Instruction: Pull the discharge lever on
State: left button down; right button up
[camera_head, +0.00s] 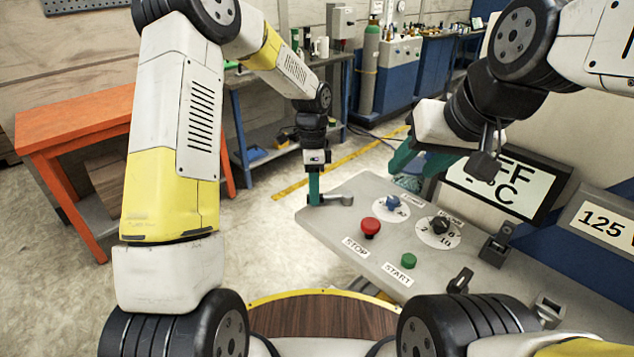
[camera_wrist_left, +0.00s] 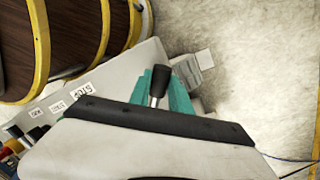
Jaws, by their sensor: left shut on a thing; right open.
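The discharge lever (camera_head: 338,199) is at the far left end of the grey control panel (camera_head: 345,225); a grey arm of it shows beside my left gripper. My left gripper (camera_head: 314,198) points down there, with its teal fingers shut on the lever. In the left wrist view, the lever's black knob and metal shaft (camera_wrist_left: 160,82) stand between the teal fingers (camera_wrist_left: 163,95). The lever's lower part is hidden. My right gripper (camera_head: 414,163) is open and empty above the panel's far edge, partly hidden by its own wrist.
The panel carries a red STOP button (camera_head: 370,227), a green START button (camera_head: 409,261), a blue knob (camera_head: 392,202) and a black dial (camera_head: 439,225). Black latches (camera_head: 497,243) stand at the right. A display (camera_head: 508,187) rises behind. An orange table (camera_head: 75,125) is at left.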

pick_arm(q)
jog(key=shift+w+m, duration=0.95)
jog(key=shift+m, duration=0.15)
jog(key=shift+r, duration=0.1)
jog(key=c, duration=1.2)
grip_release()
jog(key=r, duration=0.2)
jog(key=w+r, duration=0.1)
jog(key=r, duration=0.4)
jog(key=shift+w+d+r, duration=0.1)
jog(key=shift+w+r, duration=0.15)
jog(key=shift+w, duration=0.05)
